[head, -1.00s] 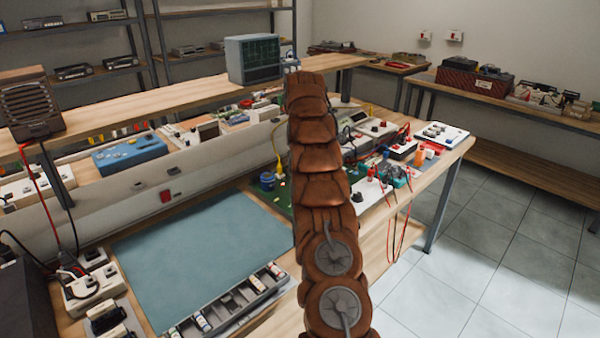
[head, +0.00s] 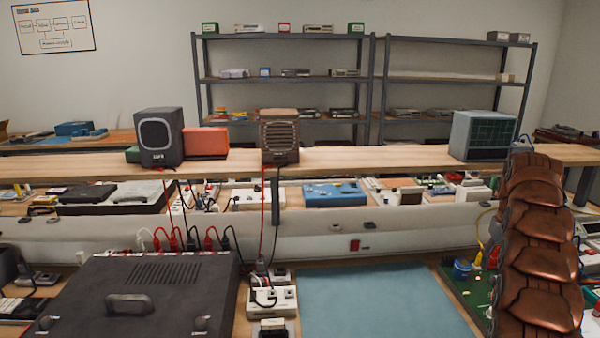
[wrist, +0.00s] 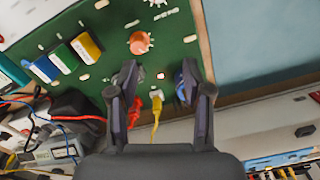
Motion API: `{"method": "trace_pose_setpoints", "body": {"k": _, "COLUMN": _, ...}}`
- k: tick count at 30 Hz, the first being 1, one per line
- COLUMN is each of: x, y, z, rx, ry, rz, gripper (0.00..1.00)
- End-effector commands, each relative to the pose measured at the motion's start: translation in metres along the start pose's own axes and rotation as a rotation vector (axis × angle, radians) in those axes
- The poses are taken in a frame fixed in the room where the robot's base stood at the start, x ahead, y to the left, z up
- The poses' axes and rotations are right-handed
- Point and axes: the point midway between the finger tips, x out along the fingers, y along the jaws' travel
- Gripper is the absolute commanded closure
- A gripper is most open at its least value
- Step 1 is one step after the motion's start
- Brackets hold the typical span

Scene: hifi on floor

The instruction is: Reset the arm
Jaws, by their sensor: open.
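My gripper (wrist: 158,85) shows in the wrist view with its two dark fingers apart and nothing between them. It is over a green board (wrist: 120,30) that carries an orange knob (wrist: 141,43), a yellow plug (wrist: 156,104) and coloured blocks. I cannot tell the height of the fingers above the board. In the head view my copper-coloured arm stands at the right edge, over the green board (head: 470,290). The gripper itself does not show in the head view.
A blue mat (head: 380,300) lies on the bench beside the green board. A large dark case (head: 140,295) stands at the left front. Red and black cables hang from the shelf.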

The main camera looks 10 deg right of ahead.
Motion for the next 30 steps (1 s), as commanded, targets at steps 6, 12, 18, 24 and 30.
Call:
{"method": "trace_pose_setpoints", "body": {"k": 6, "x": -0.030, "y": -0.052, "z": 0.024, "rx": -0.036, "ry": -0.016, "rz": 0.001, "gripper": 0.50}}
{"method": "trace_pose_setpoints", "body": {"k": 12, "x": -0.051, "y": -0.095, "z": 0.053, "rx": -0.065, "ry": -0.026, "rz": 0.003, "gripper": 0.50}}
{"method": "trace_pose_setpoints", "body": {"k": 18, "x": -0.066, "y": -0.134, "z": 0.091, "rx": -0.095, "ry": -0.040, "rz": 0.003, "gripper": 0.50}}
{"method": "trace_pose_setpoints", "body": {"k": 24, "x": -0.076, "y": -0.169, "z": 0.135, "rx": -0.125, "ry": -0.057, "rz": 0.004, "gripper": 0.50}}
{"method": "trace_pose_setpoints", "body": {"k": 30, "x": -0.082, "y": -0.198, "z": 0.185, "rx": -0.157, "ry": -0.068, "rz": 0.006, "gripper": 0.50}}
